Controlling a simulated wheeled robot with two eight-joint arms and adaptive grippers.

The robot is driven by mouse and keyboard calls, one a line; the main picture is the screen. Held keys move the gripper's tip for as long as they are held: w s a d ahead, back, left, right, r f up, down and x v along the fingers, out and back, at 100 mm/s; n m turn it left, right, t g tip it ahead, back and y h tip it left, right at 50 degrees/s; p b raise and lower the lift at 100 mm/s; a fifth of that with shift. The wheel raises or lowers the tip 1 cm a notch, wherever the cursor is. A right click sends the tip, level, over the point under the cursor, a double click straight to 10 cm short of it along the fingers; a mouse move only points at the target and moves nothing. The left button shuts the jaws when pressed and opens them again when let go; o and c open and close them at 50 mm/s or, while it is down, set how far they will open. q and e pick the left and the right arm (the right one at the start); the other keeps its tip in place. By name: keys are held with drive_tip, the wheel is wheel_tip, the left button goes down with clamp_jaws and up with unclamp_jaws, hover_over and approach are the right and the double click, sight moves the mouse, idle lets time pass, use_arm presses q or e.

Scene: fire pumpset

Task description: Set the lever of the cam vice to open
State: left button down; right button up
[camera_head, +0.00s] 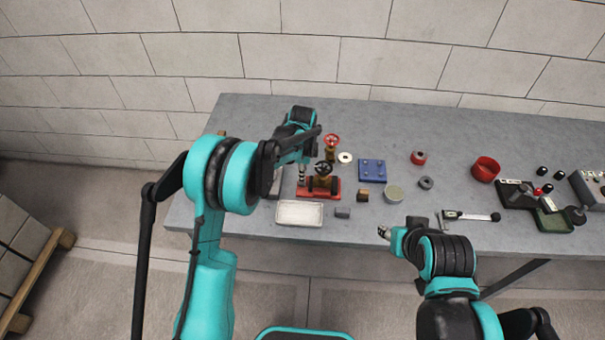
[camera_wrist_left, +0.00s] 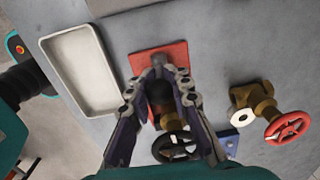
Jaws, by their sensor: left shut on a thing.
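The cam vice has a red base (camera_head: 332,194) and stands near the table's front, with a brass valve and black handwheel (camera_head: 323,168) at it. In the left wrist view its red base (camera_wrist_left: 172,54) lies beyond my fingers, and the black handwheel (camera_wrist_left: 174,146) is close below them. My left gripper (camera_head: 302,174) is down at the left part of the vice. In the left wrist view the left gripper (camera_wrist_left: 158,72) is shut on a part there, apparently the lever, mostly hidden between the fingers. My right gripper (camera_head: 384,232) is at the table's front edge, away from the vice; its jaws are too small to read.
A pale tray (camera_head: 300,224) lies in front of the vice. A valve with a red handwheel (camera_head: 332,140) stands behind it. A blue block (camera_head: 372,165), a round tin (camera_head: 394,194) and a small grey block (camera_head: 343,213) are close on the right. A caliper-like tool (camera_head: 465,215) lies farther right.

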use_arm(q)
drive_tip(key=shift+w+f+g, duration=0.1)
drive_tip(key=shift+w+g, duration=0.65)
drive_tip(key=shift+g, duration=0.45)
drive_tip(key=shift+w+f+g, duration=0.1)
drive_tip(key=shift+w+g, duration=0.2)
drive_tip(key=shift+g, duration=0.45)
drive_tip(key=shift+w+f+g, duration=0.1)
drive_tip(key=shift+w+g, duration=0.2)
drive_tip(key=shift+g, duration=0.45)
drive_tip(key=c, duration=1.4)
unclamp_jaws()
drive_tip(key=shift+o, duration=0.2)
drive_tip(key=shift+r, duration=0.15)
wheel_tip(320, 180, up, 10)
